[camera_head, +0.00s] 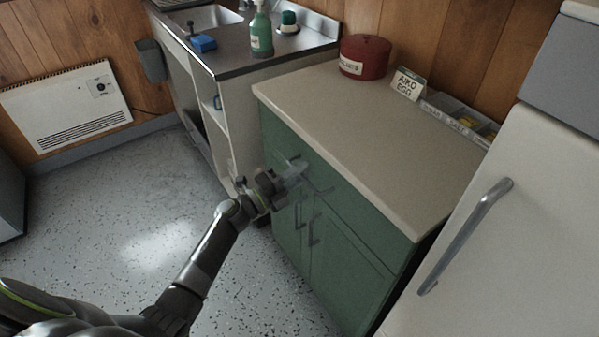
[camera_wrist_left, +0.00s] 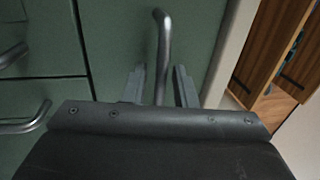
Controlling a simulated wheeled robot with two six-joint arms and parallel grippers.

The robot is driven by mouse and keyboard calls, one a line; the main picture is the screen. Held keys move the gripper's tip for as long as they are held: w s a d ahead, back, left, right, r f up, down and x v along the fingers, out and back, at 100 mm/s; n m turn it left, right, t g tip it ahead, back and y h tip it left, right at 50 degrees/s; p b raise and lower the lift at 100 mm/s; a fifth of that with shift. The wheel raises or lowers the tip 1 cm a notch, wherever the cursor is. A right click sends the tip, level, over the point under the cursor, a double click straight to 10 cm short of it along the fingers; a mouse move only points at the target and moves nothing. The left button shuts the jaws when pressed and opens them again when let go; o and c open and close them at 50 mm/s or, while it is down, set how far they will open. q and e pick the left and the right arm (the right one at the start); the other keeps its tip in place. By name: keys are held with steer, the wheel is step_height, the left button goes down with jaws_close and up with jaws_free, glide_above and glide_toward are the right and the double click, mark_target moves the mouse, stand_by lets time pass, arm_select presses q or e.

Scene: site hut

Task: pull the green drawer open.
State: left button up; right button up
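The green cabinet (camera_head: 345,225) stands under a beige worktop, with drawers in its top row and doors below. Its drawer fronts look flush and shut. My left gripper (camera_head: 298,170) is at the upper left part of the cabinet front, by a drawer handle, and hides part of it. In the left wrist view a grey bar handle (camera_wrist_left: 161,45) on a green front (camera_wrist_left: 120,30) runs between the two fingers of the left gripper (camera_wrist_left: 160,85). The fingers are apart, one on each side of the bar, with gaps visible. My right gripper is not in view.
A white fridge-like unit (camera_head: 510,250) with a long handle stands close on the right. A sink unit (camera_head: 220,120) with an open front is on the left. A red tin (camera_head: 365,57) and a sign (camera_head: 408,84) stand on the worktop. The speckled floor (camera_head: 120,200) is clear.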

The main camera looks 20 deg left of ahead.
arm_select(q)
jaws_close()
stand_by(0.3)
